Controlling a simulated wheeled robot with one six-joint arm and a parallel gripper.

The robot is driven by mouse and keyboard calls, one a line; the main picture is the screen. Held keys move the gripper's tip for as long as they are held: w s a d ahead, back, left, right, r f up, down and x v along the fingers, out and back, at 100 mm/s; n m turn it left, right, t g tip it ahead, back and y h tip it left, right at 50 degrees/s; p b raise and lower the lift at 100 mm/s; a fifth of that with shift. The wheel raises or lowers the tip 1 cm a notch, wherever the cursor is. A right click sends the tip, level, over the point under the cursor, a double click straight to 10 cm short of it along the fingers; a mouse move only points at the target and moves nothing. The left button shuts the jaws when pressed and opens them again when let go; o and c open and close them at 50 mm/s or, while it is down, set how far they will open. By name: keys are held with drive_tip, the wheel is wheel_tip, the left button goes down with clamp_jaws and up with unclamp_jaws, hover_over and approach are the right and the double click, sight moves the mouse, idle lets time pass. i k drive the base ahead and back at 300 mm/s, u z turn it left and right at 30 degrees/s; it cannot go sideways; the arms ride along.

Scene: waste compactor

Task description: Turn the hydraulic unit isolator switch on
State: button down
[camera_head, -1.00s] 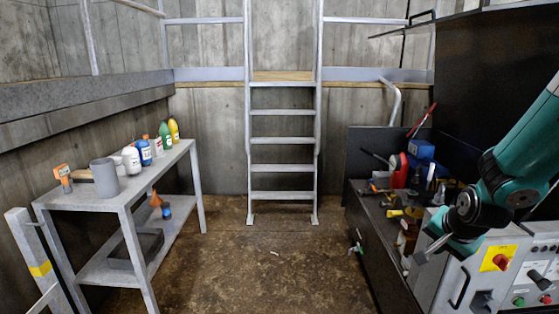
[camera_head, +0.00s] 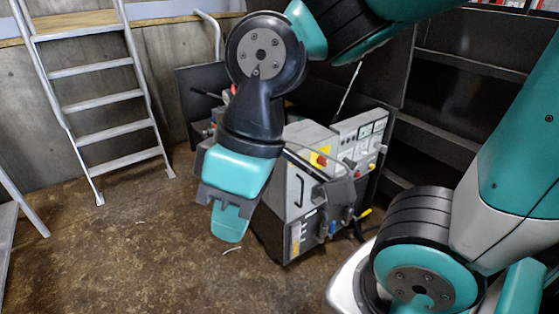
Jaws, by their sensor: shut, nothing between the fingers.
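The isolator switch (camera_head: 320,159) is a red knob on a yellow plate, on the sloping top of the grey hydraulic unit (camera_head: 307,137) right of centre. Its knob angle is too small to read. My gripper (camera_head: 229,226) hangs fingers-down in front and to the left of the unit, apart from the switch in the picture. Its teal and dark grey fingers look shut with nothing held. My wrist and upper arm cover part of the scene behind, including the unit's left side.
Red, green and other small controls (camera_head: 372,166) sit right of the switch. A black handle (camera_head: 298,190) is on the unit's front. A grey ladder (camera_head: 107,101) stands at the back left. Dark shelving (camera_head: 455,105) fills the right. Brown floor (camera_head: 130,250) is open at left.

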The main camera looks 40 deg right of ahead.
sight(323, 161)
drive_tip(key=z, duration=1.15)
drive_tip(key=k, duration=0.5)
drive_tip(key=u, duration=0.65)
drive_tip(key=i, duration=0.7)
drive_tip(key=z, duration=1.45)
